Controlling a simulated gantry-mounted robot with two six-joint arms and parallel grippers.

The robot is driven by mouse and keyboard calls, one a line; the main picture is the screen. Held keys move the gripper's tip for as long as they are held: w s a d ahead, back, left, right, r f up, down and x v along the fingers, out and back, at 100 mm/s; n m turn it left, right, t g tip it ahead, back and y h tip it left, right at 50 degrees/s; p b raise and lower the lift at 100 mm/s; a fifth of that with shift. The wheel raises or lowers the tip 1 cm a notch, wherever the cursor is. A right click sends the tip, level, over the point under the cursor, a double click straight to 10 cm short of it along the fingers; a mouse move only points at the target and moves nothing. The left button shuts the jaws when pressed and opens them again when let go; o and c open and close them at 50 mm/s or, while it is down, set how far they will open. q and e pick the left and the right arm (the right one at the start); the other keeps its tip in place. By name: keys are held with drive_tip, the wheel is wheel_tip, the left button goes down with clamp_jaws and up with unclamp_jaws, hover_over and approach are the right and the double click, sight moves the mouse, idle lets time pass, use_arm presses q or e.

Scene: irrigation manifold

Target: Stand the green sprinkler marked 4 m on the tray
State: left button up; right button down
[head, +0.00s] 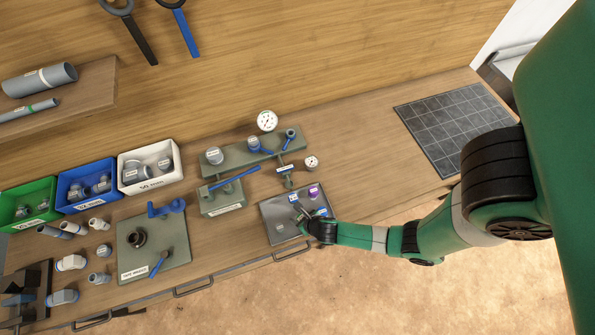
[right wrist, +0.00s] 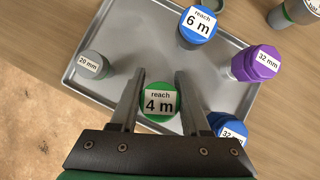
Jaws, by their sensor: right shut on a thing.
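The green sprinkler marked 4 m (right wrist: 160,101) is between the fingers of my right gripper (right wrist: 155,95) in the right wrist view, label facing the camera. The gripper is shut on it. The grey tray (right wrist: 122,62) lies beneath, and also shows in the head view (head: 272,211). I cannot tell whether the sprinkler's base touches the tray. In the head view my right gripper (head: 304,212) is over the tray and hides the green sprinkler. My left gripper is not in view.
On the tray stand a blue sprinkler marked 6 m (right wrist: 197,26), a purple part marked 32 mm (right wrist: 257,64), a blue-topped 32 mm part (right wrist: 230,127) close to the right finger, and a grey 20 mm part (right wrist: 93,64). The manifold (head: 238,150) stands behind the tray.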

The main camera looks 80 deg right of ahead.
drive_tip(key=shift+w, duration=0.1)
drive_tip(key=shift+f, duration=0.2)
drive_tip(key=shift+c, duration=1.9)
unclamp_jaws()
drive_tip(key=shift+r, duration=0.1)
drive_tip(key=shift+a+r+p, duration=0.1)
drive_tip(key=shift+r+p, duration=0.25)
drive_tip(key=shift+p, duration=0.05)
drive_tip(key=p+v, duration=0.4)
drive_tip(key=v, duration=0.7)
drive_tip(key=shift+s+r+p, duration=0.2)
drive_tip(key=shift+s+p, duration=0.05)
drive_tip(key=shift+p, duration=0.1)
drive_tip(key=shift+a, duration=0.1)
